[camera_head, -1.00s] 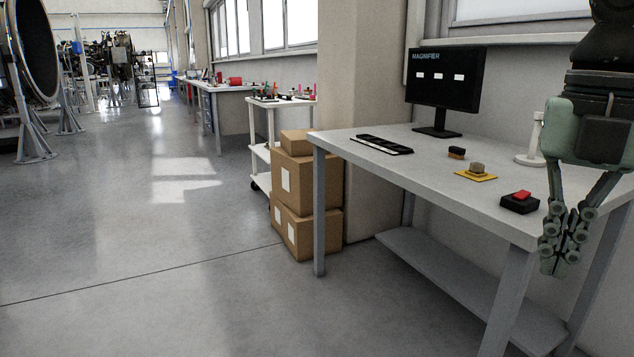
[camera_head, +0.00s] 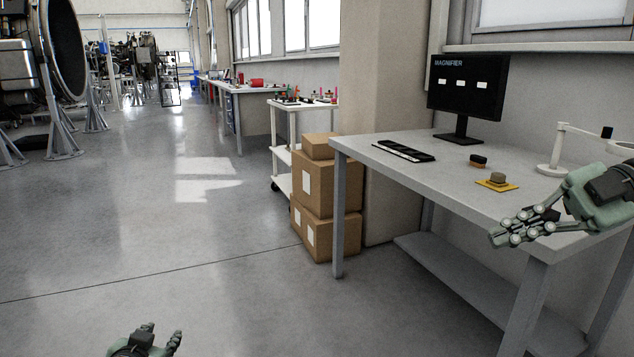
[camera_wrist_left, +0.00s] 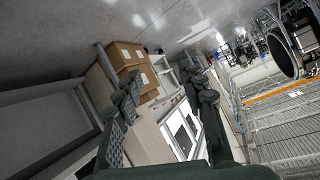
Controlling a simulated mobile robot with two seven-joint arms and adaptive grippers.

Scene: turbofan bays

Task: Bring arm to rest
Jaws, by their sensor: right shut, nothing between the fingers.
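My right gripper (camera_head: 497,238) is shut and empty. It points left across the front edge of the grey workbench (camera_head: 390,167), with its arm coming in from the right. My left gripper (camera_head: 162,338) shows at the bottom edge, over the floor and well apart from the bench. Its fingers are spread. In the left wrist view the left gripper (camera_wrist_left: 165,92) is open, with nothing between its fingers.
Cardboard boxes (camera_head: 322,187) are stacked left of the bench. On the bench stand a monitor (camera_head: 466,98), a black tray (camera_head: 403,151), a yellow plate with a knob (camera_head: 497,182) and a white magnifier lamp (camera_head: 556,165).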

